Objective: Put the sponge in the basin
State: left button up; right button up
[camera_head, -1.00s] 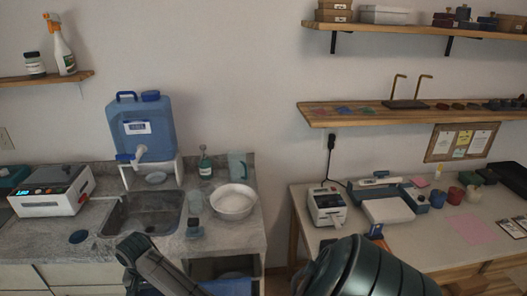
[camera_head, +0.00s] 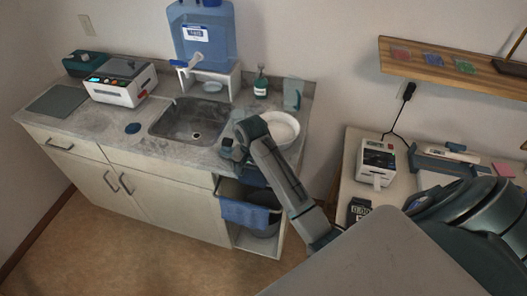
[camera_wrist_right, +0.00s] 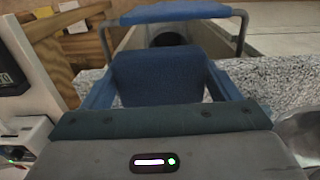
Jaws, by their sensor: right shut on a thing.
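My right gripper (camera_wrist_right: 162,88) is shut on the blue sponge (camera_wrist_right: 155,72), a block between its two blue fingers in the right wrist view. In the head view my right arm reaches up from the lower right, bent in front of the counter beside the bowl; its fingertips and the sponge are mostly hidden behind it. The metal sink basin (camera_head: 188,122) is set in the grey counter, left of my arm, and looks empty. A white round bowl (camera_head: 284,126) stands right of the sink, partly behind my arm. My left gripper is not in view.
A blue water container (camera_head: 205,50) with a tap stands behind the sink. A dark blue oval (camera_head: 133,128) and a small dark item (camera_head: 227,146) flank the sink. A blue towel (camera_head: 245,214) hangs at the counter's front. A soap bottle (camera_head: 261,84) stands behind the bowl.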

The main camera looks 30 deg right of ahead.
jog(key=w+d, duration=0.1)
jog(key=d, duration=0.1)
jog(key=w+d+p, duration=0.1)
jog(key=w+d, duration=0.1)
jog(key=shift+r, duration=0.1)
jog(key=shift+w+d, duration=0.1)
jog(key=shift+w+d+r+p, duration=0.15)
jog(key=shift+w+d+p, duration=0.1)
jog(key=shift+w+p, duration=0.1)
jog(key=w+d+p, duration=0.2)
jog(key=shift+d, duration=0.3)
jog(key=shift+w+f, duration=0.1)
jog(key=shift+f, duration=0.4)
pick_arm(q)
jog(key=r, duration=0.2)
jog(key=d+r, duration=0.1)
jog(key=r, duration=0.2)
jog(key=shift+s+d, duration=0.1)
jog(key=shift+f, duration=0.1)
pick_arm(e)
jog(key=shift+a, duration=0.1)
